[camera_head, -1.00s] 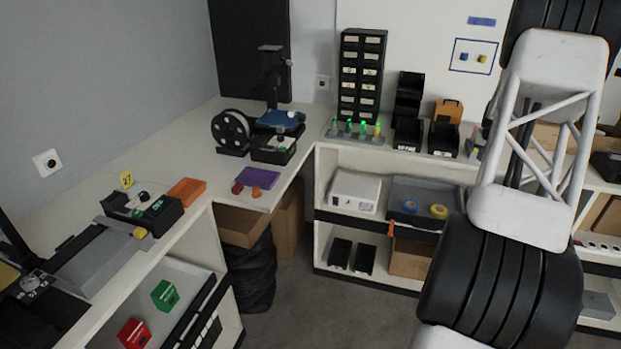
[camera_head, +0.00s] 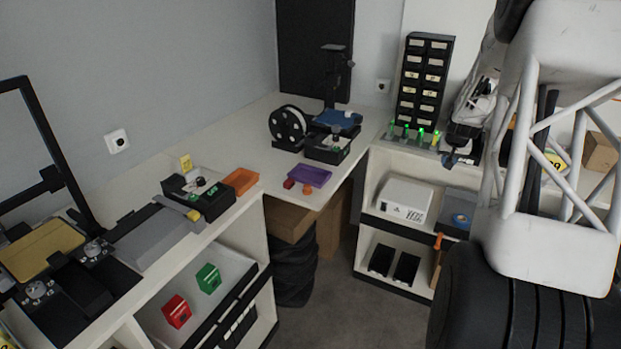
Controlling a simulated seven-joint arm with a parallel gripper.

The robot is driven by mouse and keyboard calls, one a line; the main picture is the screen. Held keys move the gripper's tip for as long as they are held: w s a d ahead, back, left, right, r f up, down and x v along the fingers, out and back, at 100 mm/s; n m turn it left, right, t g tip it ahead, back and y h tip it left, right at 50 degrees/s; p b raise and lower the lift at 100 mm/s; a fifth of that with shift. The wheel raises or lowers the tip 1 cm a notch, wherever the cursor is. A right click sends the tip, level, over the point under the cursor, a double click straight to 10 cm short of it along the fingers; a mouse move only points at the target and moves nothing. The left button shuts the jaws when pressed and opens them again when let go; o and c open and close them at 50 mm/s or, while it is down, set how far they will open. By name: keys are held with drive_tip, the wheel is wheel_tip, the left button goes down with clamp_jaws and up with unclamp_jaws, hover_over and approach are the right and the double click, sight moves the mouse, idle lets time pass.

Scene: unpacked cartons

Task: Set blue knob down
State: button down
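My gripper (camera_head: 453,157) shows small and dark at the end of my arm, in front of the right shelf unit, just above its top edge. Its fingers are too small to tell whether they are apart or hold anything. I cannot make out a blue knob for certain. My arm covers the right part of that bin.
A row of green-lit pieces (camera_head: 420,134) stands left of my gripper, before the black drawer cabinet (camera_head: 424,85). A white box (camera_head: 404,198) is on the shelf below. A purple tray (camera_head: 309,176) and an orange tray (camera_head: 240,181) are on the left worktop. Its stretch near the corner has bare room.

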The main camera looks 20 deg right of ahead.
drive_tip(key=a+n+y, duration=0.2)
drive_tip(key=a+n, duration=0.4)
drive_tip(key=a, duration=4)
drive_tip(key=shift+a+f+n+t, duration=0.15)
drive_tip(key=shift+f+n+t, duration=0.25)
hover_over(309, 175)
drive_tip(key=s, duration=0.2)
drive_tip(key=shift+w+f, duration=0.1)
drive_tip(key=shift+f, duration=0.65)
drive_tip(key=shift+f, duration=1.75)
